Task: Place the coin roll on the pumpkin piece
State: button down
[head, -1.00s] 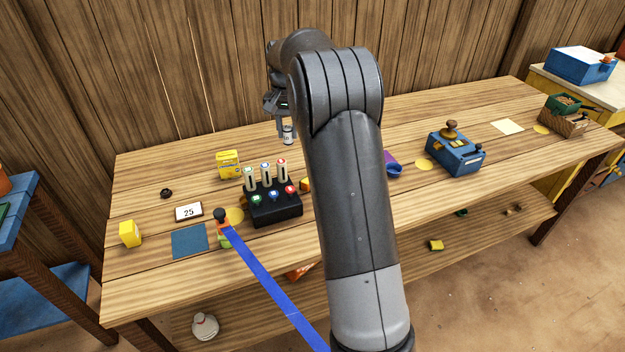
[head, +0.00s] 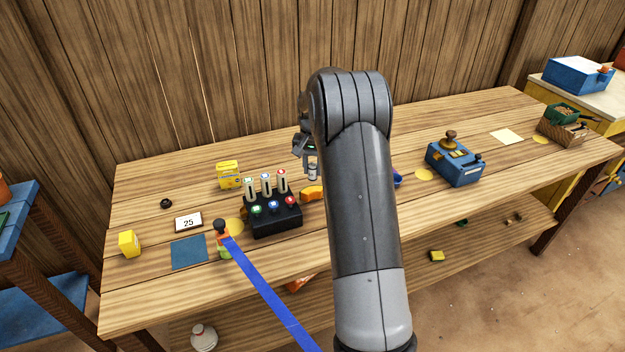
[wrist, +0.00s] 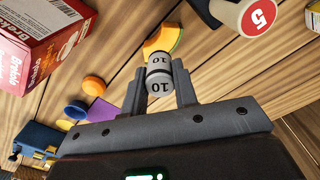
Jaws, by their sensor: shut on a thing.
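My gripper (head: 309,160) is shut on the coin roll (wrist: 160,86), a grey and white cylinder marked 10. In the head view the coin roll (head: 313,172) hangs below the jaws, above the table. The pumpkin piece (head: 312,193) is an orange wedge lying on the table to the right of the black coin stand. In the wrist view the pumpkin piece (wrist: 167,40) shows just beyond the roll, which partly covers it. I cannot tell the height gap between them, but the roll looks apart from the piece in the head view.
The black coin stand (head: 275,222) with several upright rolls is close on the left. In the wrist view a red and white box (wrist: 42,40), an orange round thing (wrist: 95,85) and a blue bowl (wrist: 76,109) are on the left. A blue machine (head: 455,165) stands farther right.

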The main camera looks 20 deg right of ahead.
aim_at(312, 177)
jog(key=shift+f, duration=2.15)
jog(key=shift+f, duration=0.15)
jog(key=c, duration=1.1)
grip_release()
jog(key=shift+c, duration=0.2)
